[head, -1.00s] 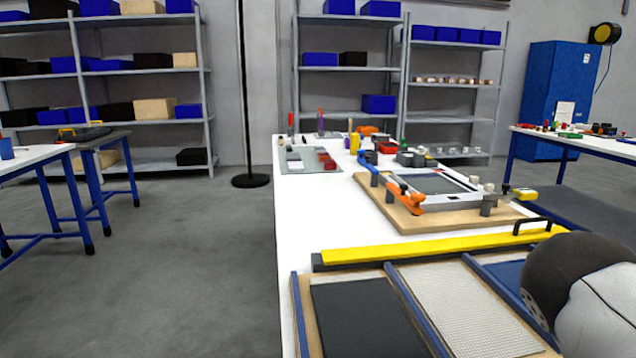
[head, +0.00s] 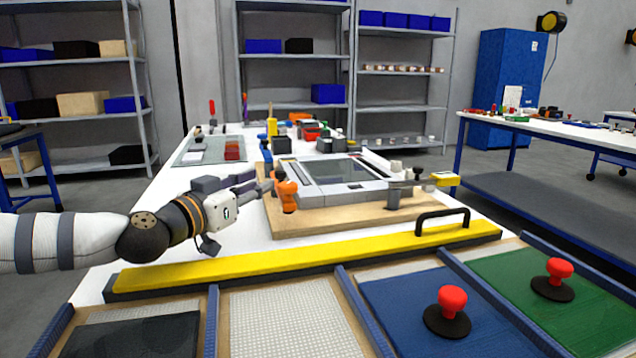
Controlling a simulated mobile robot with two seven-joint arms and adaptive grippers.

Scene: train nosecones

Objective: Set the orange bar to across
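The orange bar (head: 286,190) sits at the left side of a grey frame (head: 350,190) on a wooden baseboard (head: 310,224). It is seen nearly end-on, so its exact angle is hard to tell. A blue part (head: 267,163) stands just behind it. My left gripper (head: 256,183) reaches in from the left, its fingers pointing right and close to the orange bar's left side. I cannot tell whether the fingers touch the bar or how far apart they are. My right gripper is not in view.
A yellow bar with a black handle (head: 441,222) lies across the table in front of the baseboard. Red-knobbed pieces (head: 452,302) stand on blue and green panels nearer me. A grey lever with a yellow end (head: 443,180) projects right. A grey tray (head: 208,152) lies behind.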

